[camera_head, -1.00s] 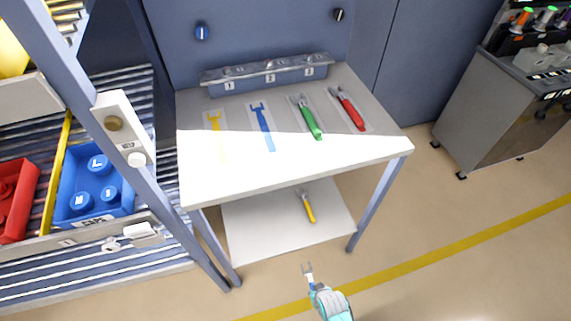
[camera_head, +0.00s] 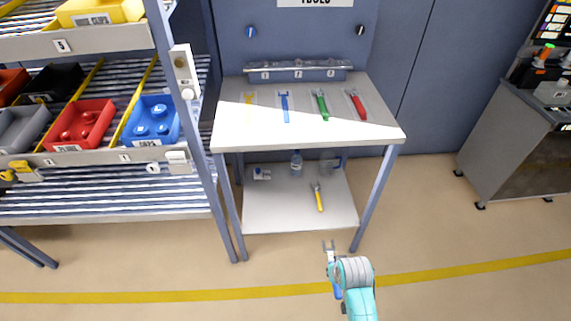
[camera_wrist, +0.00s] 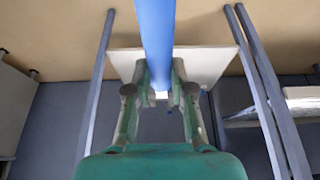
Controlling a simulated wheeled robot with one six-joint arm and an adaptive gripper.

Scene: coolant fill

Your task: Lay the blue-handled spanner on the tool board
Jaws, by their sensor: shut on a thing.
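My gripper (camera_head: 336,275) is shut on the blue-handled spanner (camera_head: 338,293), its grey open-jaw head pointing up the picture toward the table. In the wrist view the blue handle (camera_wrist: 155,35) runs between the two fingers of my gripper (camera_wrist: 160,88). The spanner is in front of the table, apart from it. The tool board (camera_head: 266,110) on the table top shows a yellow outline and a blue spanner-shaped outline (camera_head: 286,108) with nothing seen lying on them. A green-handled tool (camera_head: 322,106) and a red-handled tool (camera_head: 357,106) lie to their right.
A yellow-handled spanner (camera_head: 319,197) lies on the lower shelf (camera_head: 270,210), with a bottle (camera_head: 296,162) behind. A numbered rail (camera_head: 297,74) backs the table top. A bin rack (camera_head: 190,130) stands close on the left, a grey cabinet (camera_head: 515,150) at right. Floor before the table is clear.

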